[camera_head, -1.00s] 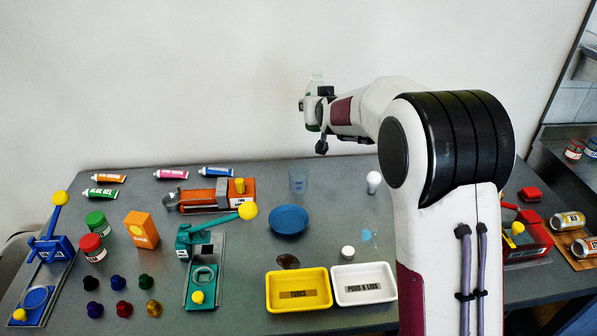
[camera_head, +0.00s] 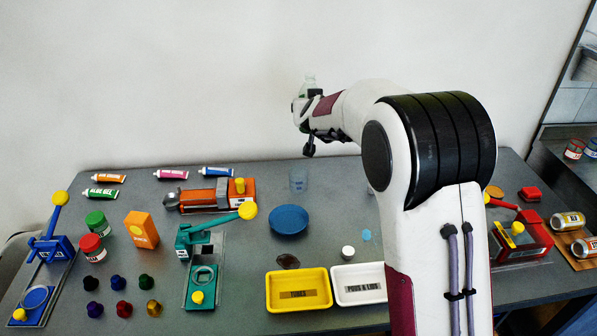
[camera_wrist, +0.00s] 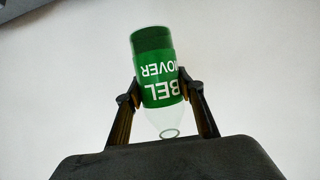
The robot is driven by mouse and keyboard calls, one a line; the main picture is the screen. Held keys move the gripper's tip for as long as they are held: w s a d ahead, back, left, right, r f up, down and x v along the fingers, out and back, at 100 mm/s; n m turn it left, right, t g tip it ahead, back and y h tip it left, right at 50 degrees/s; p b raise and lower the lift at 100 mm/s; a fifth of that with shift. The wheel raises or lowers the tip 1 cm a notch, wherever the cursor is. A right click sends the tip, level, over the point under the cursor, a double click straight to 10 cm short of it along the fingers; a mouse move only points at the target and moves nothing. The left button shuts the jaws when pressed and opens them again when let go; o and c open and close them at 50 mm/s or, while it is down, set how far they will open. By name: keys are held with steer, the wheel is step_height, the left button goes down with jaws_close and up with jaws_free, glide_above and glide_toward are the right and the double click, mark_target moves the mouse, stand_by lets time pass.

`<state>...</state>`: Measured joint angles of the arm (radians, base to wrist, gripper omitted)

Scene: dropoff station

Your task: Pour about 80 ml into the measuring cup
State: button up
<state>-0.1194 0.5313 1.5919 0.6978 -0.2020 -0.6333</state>
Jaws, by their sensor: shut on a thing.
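My gripper (camera_head: 301,112) is shut on a clear bottle (camera_wrist: 158,85) with a green label, whose lettering is upside down in the wrist view. A finger is on each side of the label, and the bottle's open mouth is toward the bottom of that picture. In the head view the bottle (camera_head: 309,83) shows partly behind the gripper, high in front of the wall, its narrow end up.
An orange device (camera_head: 210,196) and a teal lever press (camera_head: 200,235) stand to the left. A yellow tray (camera_head: 298,308) and a white tray (camera_head: 358,298) are at the front. My arm hides part of the table's right.

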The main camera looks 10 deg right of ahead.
steer(key=shift+s+a+f+m+h, duration=0.1)
steer(key=shift+a+f+m+h, duration=0.1)
steer(key=shift+a, duration=0.35)
steer(key=shift+a+f+m+h, duration=0.1)
steer(key=shift+a+f, duration=0.1)
steer(key=shift+a, duration=0.3)
steer(key=s+a+f, duration=0.3)
steer(key=a+f, duration=0.2)
steer(key=a, duration=0.5)
steer(key=shift+s+a+f+m+h, duration=0.15)
steer(key=shift+a+m+h, duration=0.15)
steer(key=shift+a+h, duration=0.1)
steer(key=shift+f, duration=0.15)
step_height(320, 180, down, 7)
steer(key=m+g+y, duration=0.1)
steer(key=m+y, duration=0.7)
steer(key=m, duration=0.1)
steer(key=shift+a, duration=0.15)
steer(key=shift+d+f+m+y, duration=0.2)
steer(key=shift+m+y, duration=0.1)
steer(key=shift+m, duration=0.3)
stand_by(0.3)
